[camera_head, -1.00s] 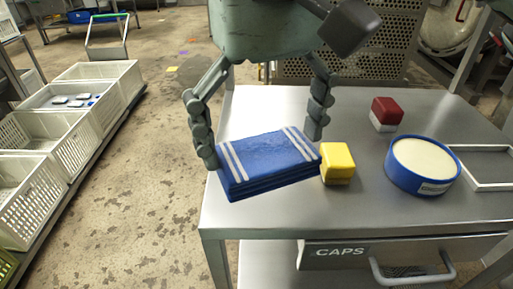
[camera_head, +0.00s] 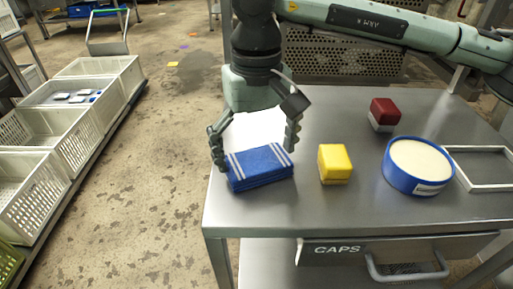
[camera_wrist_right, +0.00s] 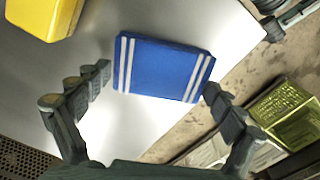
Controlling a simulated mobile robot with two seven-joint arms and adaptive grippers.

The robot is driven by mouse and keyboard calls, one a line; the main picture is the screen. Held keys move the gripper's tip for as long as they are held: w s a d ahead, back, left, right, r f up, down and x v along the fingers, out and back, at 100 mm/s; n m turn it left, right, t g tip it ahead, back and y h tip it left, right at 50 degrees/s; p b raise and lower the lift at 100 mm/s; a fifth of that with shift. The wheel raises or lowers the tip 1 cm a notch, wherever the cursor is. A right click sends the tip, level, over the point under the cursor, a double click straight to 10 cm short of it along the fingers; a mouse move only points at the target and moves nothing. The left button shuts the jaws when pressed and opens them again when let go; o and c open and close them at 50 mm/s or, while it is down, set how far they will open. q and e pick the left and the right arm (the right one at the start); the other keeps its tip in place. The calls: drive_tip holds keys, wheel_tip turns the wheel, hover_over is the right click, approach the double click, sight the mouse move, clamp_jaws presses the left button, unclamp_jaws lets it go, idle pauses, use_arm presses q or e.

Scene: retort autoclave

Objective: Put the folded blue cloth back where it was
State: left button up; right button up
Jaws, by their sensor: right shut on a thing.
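The folded blue cloth (camera_head: 258,168) with white stripes is at the left edge of the steel table (camera_head: 290,215). My right gripper (camera_head: 255,155) is shut on the cloth, with one finger at each end of it. The cloth lies roughly level at the table top; I cannot tell whether it touches or hangs just above. In the right wrist view the cloth (camera_wrist_right: 162,69) spans between the two fingers of the gripper (camera_wrist_right: 158,78). My left gripper is not in view.
A yellow block (camera_head: 335,163) stands just right of the cloth. A red and white block (camera_head: 384,114), a blue round tub (camera_head: 416,167) and a white-rimmed frame (camera_head: 481,168) are further right. The drawer marked CAPS (camera_head: 350,250) is below. White crates (camera_head: 85,140) stand on the left.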

sight(256, 157)
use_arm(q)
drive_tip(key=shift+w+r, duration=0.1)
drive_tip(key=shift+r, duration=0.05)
use_arm(e)
drive_tip(key=shift+f, duration=0.15)
drive_tip(key=o, duration=0.8)
drive_tip(key=shift+c, duration=0.2)
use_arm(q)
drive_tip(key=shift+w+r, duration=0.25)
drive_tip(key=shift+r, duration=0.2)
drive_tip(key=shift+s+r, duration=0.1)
use_arm(e)
drive_tip(key=shift+r, duration=0.45)
use_arm(q)
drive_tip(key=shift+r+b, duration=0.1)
drive_tip(key=shift+b, duration=0.2)
use_arm(e)
wheel_tip(256, 157, up, 12)
drive_tip(key=shift+f, duration=0.25)
